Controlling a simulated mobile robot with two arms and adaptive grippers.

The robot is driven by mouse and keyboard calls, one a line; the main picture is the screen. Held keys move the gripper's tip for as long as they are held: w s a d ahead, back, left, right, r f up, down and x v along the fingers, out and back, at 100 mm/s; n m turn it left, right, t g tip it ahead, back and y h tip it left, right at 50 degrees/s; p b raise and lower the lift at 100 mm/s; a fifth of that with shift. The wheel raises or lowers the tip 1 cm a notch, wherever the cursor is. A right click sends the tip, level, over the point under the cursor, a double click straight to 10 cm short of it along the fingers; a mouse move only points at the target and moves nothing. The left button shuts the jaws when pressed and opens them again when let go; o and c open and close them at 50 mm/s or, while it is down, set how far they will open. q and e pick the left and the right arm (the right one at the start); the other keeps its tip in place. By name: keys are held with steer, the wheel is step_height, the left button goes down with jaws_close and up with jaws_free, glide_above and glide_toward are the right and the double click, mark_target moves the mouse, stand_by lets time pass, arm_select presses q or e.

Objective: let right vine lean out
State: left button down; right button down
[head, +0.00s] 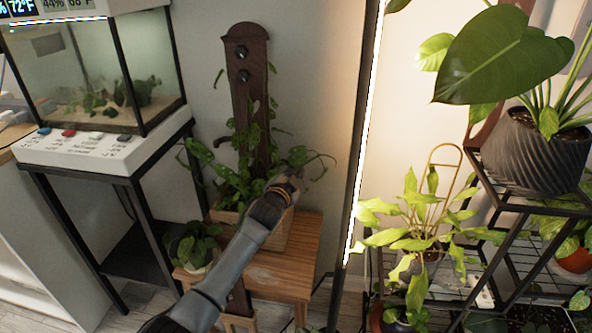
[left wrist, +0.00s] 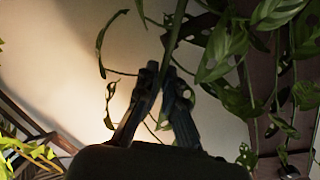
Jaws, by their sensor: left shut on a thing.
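A climbing plant with holed green leaves grows from a wooden planter box (head: 275,238) up a dark wooden post (head: 250,95) in the head view. Its right vine (head: 318,160) reaches out to the right of the post, with small leaves at its end. My left gripper (head: 290,182) is at this vine, to the right of the post. In the left wrist view the fingers (left wrist: 166,72) are close together, with a green stem (left wrist: 178,28) running down between them. The exact grip point is partly hidden by the fingers. My right gripper is not in view.
The planter stands on a small wooden table (head: 305,255). A glass terrarium (head: 100,75) on a black stand is at left. A black upright frame with a light strip (head: 363,130) and a plant shelf (head: 510,205) are at right. Pale wall lies between post and frame.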

arm_select(q)
steer(key=shift+f, duration=0.1)
steer(key=c, duration=1.5)
jaws_free()
steer(key=shift+o, duration=0.2)
steer(key=shift+s, duration=0.15)
steer(key=v, duration=1.1)
steer(key=shift+s+a, duration=0.15)
steer(key=shift+s, duration=0.2)
